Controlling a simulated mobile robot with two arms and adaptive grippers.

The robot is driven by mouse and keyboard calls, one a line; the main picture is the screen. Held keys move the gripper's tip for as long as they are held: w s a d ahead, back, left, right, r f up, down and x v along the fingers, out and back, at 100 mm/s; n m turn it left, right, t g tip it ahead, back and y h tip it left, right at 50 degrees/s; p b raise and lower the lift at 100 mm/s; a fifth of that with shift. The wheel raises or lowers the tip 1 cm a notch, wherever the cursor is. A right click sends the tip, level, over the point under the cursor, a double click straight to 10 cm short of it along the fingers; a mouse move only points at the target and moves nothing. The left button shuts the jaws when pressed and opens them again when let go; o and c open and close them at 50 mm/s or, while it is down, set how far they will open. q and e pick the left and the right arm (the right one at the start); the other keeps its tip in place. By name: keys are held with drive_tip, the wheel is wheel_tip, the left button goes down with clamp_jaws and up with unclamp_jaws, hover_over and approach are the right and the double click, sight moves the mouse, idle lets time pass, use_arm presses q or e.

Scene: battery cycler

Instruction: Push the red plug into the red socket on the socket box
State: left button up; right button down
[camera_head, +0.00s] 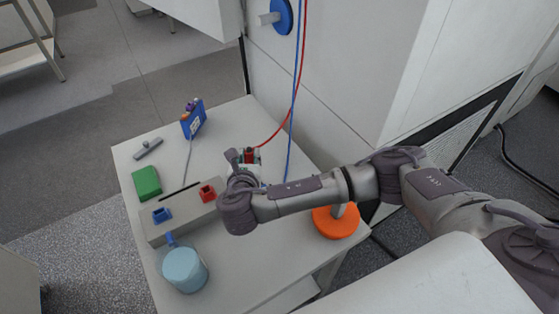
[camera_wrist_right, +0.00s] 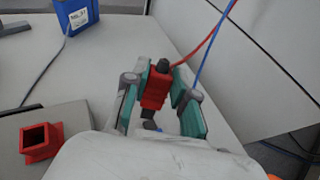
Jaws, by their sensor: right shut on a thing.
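The red plug (camera_head: 249,155) is between the fingers of my right gripper (camera_head: 246,158), which is shut on it. In the right wrist view the red plug (camera_wrist_right: 155,88) sits between the teal finger pads, with its red cable running up and away. The grey socket box (camera_head: 184,215) lies on the table, left of my right gripper in the head view. Its red socket (camera_head: 207,192) is at the end nearer the gripper, and the blue socket (camera_head: 162,215) is at the other end. The red socket (camera_wrist_right: 40,141) also shows at lower left in the wrist view, apart from the plug. My left gripper is out of view.
A blue cable (camera_head: 291,120) hangs beside the red one. A blue box (camera_head: 192,120), grey tool (camera_head: 148,148), green block (camera_head: 146,183), light-blue mug (camera_head: 185,270) and orange disc (camera_head: 336,223) stand around the table (camera_head: 235,120). A white cabinet wall (camera_head: 345,80) rises behind.

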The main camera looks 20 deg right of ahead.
drive_tip(key=s+a+r+n+t+y, duration=0.1)
drive_tip(key=a+r+n+t+y, duration=0.25)
drive_tip(key=a, duration=0.25)
drive_tip(key=s+a+r+n+t+y, duration=0.1)
drive_tip(key=a+r+n+t+y, duration=0.15)
drive_tip(key=a+y, duration=0.35)
drive_tip(key=shift+g+h, duration=0.5)
drive_tip(key=shift+h, duration=0.15)
drive_tip(key=f+b, duration=0.2)
drive_tip(key=b, duration=0.1)
drive_tip(key=f+b, duration=0.3)
drive_tip(key=b, duration=0.1)
drive_tip(key=shift+a+f, duration=0.2)
drive_tip(key=shift+f, duration=0.15)
drive_tip(key=shift+s+p, duration=0.15)
drive_tip(key=shift+p, duration=0.55)
drive_tip(key=shift+f+b, duration=0.4)
drive_tip(key=shift+f, duration=0.35)
idle(0.7)
idle(0.8)
drive_tip(key=shift+f, duration=0.75)
idle(0.3)
